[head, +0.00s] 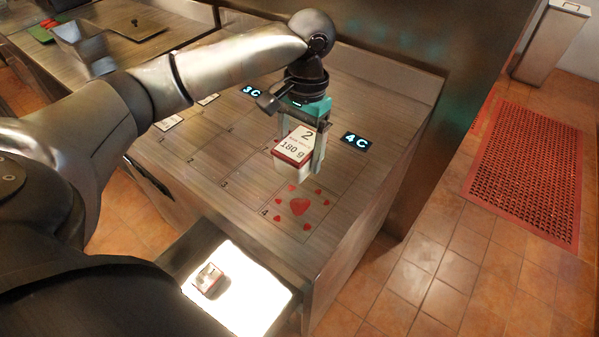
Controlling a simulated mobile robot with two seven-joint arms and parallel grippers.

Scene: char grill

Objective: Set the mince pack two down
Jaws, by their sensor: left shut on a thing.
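The mince pack two (293,148) is a small white tub with a red-edged label reading "2" and "180 g". My left gripper (303,155) points down and is shut on it, with a finger on either side. The pack hangs above the steel counter (240,197), over the area near the cell marked 4. My right gripper is not in view.
Lit signs read "3 C" (252,91) and "4 C" (356,141) on the counter. White cards lie at its left back. A small pack (209,279) sits on a bright white panel (245,300) in front. A red mat (535,170) lies on the floor at right.

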